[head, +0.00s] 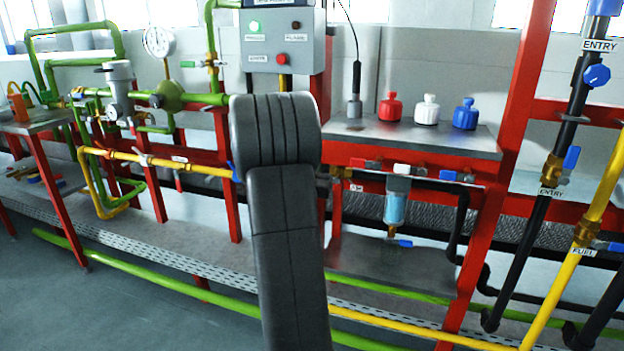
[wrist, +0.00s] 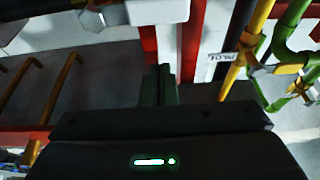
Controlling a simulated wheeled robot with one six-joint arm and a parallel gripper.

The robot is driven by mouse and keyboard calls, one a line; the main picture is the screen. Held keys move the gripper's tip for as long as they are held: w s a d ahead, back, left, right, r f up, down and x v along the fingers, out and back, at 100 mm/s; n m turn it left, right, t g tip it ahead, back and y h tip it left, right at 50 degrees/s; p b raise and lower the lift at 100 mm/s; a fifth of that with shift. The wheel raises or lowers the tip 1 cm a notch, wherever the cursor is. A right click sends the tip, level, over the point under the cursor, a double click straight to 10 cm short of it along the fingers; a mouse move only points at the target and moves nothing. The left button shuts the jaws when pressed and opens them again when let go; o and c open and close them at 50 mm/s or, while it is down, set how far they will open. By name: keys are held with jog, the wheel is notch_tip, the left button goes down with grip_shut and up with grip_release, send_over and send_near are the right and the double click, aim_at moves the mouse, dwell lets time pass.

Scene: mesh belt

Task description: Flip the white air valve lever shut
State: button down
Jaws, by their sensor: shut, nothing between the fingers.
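The air line (head: 430,184) is a black pipe below the metal shelf on the right in the head view, with a small tag that seems to read AIR (head: 356,188). A small white piece (head: 402,169) sits on top of its clear blue filter bowl (head: 395,208); I cannot tell surely whether this is the white lever. My gripper (wrist: 160,85) shows in the wrist view with its dark fingers together and nothing between them. It is apart from any lever I can make out. In the head view my grey arm hides the gripper and part of the frame behind it.
A red handle (head: 357,163) and blue handles (head: 447,175) (head: 405,243) are close to the filter. Red, white and blue bottles (head: 427,110) stand on the shelf (head: 350,130). The wrist view shows a yellow pipe tagged PILOT (wrist: 223,58) to the right and red uprights (wrist: 190,40).

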jog(key=shift+w+f+b, duration=0.1)
jog(key=shift+f+b, duration=0.5)
jog(key=shift+f, duration=1.4)
jog(key=shift+f+n+y+b, duration=0.2)
jog(key=shift+n+y+b, duration=0.1)
jog(key=shift+n, duration=0.3)
jog(key=shift+f+n+y+b, duration=0.15)
jog(key=shift+n+y, duration=0.15)
jog(key=shift+n, duration=0.3)
notch_tip(320, 180, down, 6)
jog(key=d+n+g+y+b, duration=0.2)
jog(key=n+y+b, duration=0.3)
jog(key=n, duration=1.3)
jog(key=shift+s+d+n+y, duration=0.3)
jog(key=shift+s+d+y, duration=0.15)
jog(key=shift+y, duration=0.05)
jog(key=shift+d+r, duration=0.1)
jog(key=shift+b, duration=0.3)
